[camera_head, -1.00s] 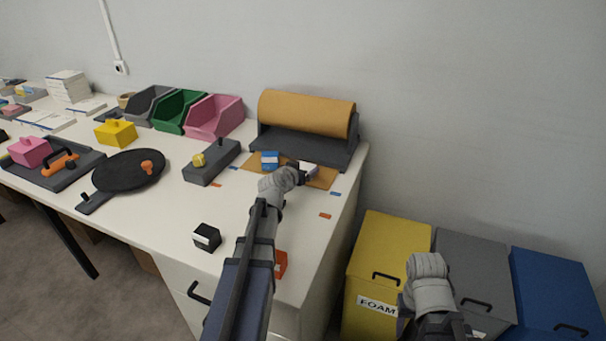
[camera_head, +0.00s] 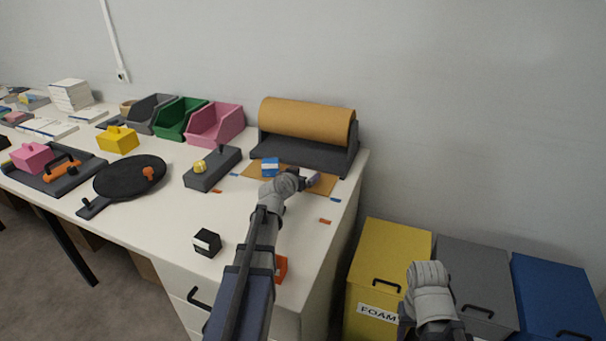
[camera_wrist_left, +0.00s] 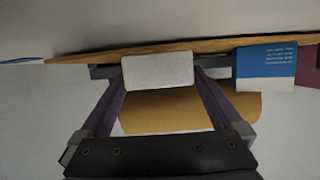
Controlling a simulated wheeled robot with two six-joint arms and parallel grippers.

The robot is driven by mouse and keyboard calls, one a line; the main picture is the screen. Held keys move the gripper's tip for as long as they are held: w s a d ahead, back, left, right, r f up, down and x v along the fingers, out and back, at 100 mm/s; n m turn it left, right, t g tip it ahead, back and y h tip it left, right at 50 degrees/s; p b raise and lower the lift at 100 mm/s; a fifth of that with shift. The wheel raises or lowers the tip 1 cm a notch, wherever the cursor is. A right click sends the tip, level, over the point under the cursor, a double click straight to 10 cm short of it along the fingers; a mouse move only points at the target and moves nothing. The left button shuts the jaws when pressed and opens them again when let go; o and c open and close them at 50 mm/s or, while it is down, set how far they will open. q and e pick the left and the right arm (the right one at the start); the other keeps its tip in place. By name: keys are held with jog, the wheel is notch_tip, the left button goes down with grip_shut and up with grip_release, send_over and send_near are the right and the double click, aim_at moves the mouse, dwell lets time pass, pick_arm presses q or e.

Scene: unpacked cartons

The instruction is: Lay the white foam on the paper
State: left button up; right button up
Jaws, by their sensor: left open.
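The white foam (camera_wrist_left: 158,71) is a small pale block between the fingers of my left gripper (camera_wrist_left: 160,75) in the left wrist view. That gripper is open, with one dark purple finger on each side of the foam. The foam's upper edge in that view meets the edge-on brown paper (camera_wrist_left: 200,47), so it appears to rest on it. In the head view the paper (camera_head: 256,173) lies flat before the roll, and my left gripper (camera_head: 306,178) is over its right part, mostly hiding the foam. My right gripper is not visible; only its arm shows.
A blue box (camera_head: 270,167) stands on the paper, left of my left gripper. The brown paper roll (camera_head: 305,121) in its dark holder is behind. The table front is fairly clear around a black box (camera_head: 207,243).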

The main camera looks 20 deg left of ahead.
pick_arm(q)
jog(key=shift+s+d+f, duration=0.4)
jog(key=shift+s+f, duration=0.05)
jog(key=shift+f, duration=0.05)
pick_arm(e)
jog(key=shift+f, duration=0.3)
pick_arm(q)
jog(key=shift+r+p, duration=0.15)
jog(key=shift+p, duration=0.2)
jog(key=shift+w+a+r+p, duration=0.15)
jog(key=shift+r+p, duration=0.2)
jog(key=shift+p, duration=0.2)
jog(key=p+v, duration=0.1)
jog(key=v, duration=0.2)
jog(key=p+v, duration=0.2)
jog(key=v, duration=0.2)
jog(key=p+v, duration=0.1)
jog(key=v, duration=0.3)
jog(key=shift+a+r, duration=0.2)
jog(key=shift+r, duration=0.1)
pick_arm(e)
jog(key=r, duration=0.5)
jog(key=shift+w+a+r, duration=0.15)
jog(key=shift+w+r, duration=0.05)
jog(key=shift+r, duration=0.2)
pick_arm(q)
jog(key=shift+r+p, duration=0.1)
jog(key=shift+p, duration=0.3)
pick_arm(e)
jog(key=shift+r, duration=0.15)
